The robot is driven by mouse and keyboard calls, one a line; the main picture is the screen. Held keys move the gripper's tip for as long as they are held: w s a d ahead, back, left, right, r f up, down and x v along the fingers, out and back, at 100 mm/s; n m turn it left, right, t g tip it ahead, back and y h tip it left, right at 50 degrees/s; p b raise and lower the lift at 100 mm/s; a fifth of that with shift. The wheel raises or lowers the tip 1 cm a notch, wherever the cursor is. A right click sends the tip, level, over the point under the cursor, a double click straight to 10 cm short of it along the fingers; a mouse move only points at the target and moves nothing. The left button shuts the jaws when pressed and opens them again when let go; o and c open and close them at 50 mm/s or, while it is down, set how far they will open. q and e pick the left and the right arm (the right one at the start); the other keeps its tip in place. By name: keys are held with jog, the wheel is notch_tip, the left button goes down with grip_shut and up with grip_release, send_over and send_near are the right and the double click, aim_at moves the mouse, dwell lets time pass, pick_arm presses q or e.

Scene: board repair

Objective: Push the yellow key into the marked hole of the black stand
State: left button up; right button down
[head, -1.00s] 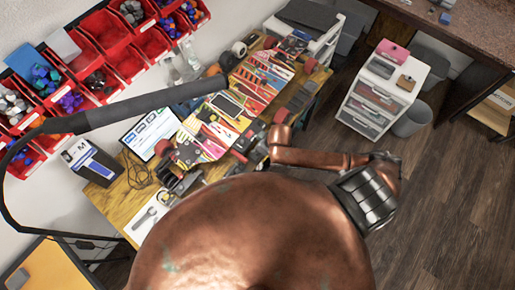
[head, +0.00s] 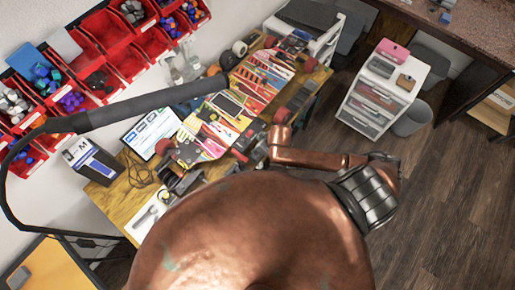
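I cannot make out the yellow key or the black stand with its marked hole; they are too small or hidden in the clutter on the wooden workbench (head: 116,202). My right arm comes in from the right, and its dark gripper (head: 246,146) is over the tool-covered middle of the bench. Dark and red parts that look like my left gripper (head: 168,152) are near the tablet. My copper body hides the near part of the bench. The fingers of both grippers are too small to read.
A tablet (head: 151,133), a black-and-white box (head: 92,161) and a white sheet with a grey drawing (head: 149,216) are on the left of the bench. Red bins (head: 100,34) line the wall. A white drawer unit (head: 381,88) stands right.

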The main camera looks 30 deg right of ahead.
jog(key=shift+f+p, duration=0.1)
jog(key=shift+p, duration=0.35)
jog(key=shift+f, duration=0.5)
dwell(0.9)
jog(key=c, duration=1.7)
grip_release()
jog(key=shift+c, duration=0.2)
jog(key=shift+o, duration=0.6)
jog(key=shift+o, duration=0.8)
jog(key=shift+r, duration=0.15)
jog(key=shift+r+p, duration=1.3)
jog(key=shift+p, duration=0.75)
